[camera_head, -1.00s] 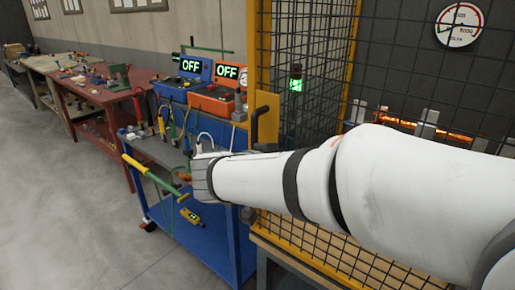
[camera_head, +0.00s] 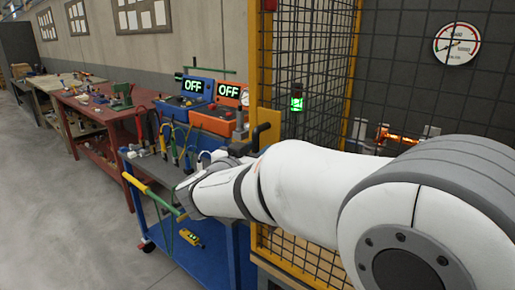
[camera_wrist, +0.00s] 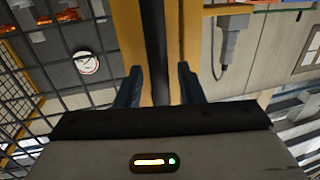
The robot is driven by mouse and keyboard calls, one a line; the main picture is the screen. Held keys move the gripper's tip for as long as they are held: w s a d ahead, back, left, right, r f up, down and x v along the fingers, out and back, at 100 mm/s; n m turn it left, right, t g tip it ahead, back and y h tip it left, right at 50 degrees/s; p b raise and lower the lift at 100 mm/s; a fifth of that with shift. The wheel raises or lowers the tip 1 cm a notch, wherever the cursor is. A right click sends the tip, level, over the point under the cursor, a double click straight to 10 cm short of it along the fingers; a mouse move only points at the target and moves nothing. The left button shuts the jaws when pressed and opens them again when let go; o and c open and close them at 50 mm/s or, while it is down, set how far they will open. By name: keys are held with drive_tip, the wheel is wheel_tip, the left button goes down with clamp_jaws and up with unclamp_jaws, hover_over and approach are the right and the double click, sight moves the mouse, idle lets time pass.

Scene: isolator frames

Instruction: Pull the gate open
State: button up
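The gate is a yellow frame (camera_head: 259,62) with black wire mesh, right of the middle in the head view. A black handle (camera_head: 262,132) stands on a yellow plate at its left edge. In the wrist view my gripper (camera_wrist: 159,78) has its two blue fingers apart. The dark handle bar (camera_wrist: 153,40) runs between them in the picture, in front of a yellow upright. I see no finger touching the bar, and its depth between the fingers is unclear. In the head view my wrist is left of and below the handle; the fingers are hidden or too small to make out.
A blue cart (camera_head: 232,248) with tools stands close at the left, below my wrist. A green and yellow bar (camera_head: 150,192) sticks out from it. A red bench (camera_head: 75,100) is farther back. A round gauge (camera_head: 457,44) shows behind the mesh. Open grey floor lies left.

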clamp_jaws()
idle(0.4)
drive_tip(key=shift+d, duration=0.2)
drive_tip(key=shift+a, duration=0.1)
drive_tip(key=shift+f+b, duration=0.1)
drive_tip(key=shift+b, duration=0.2)
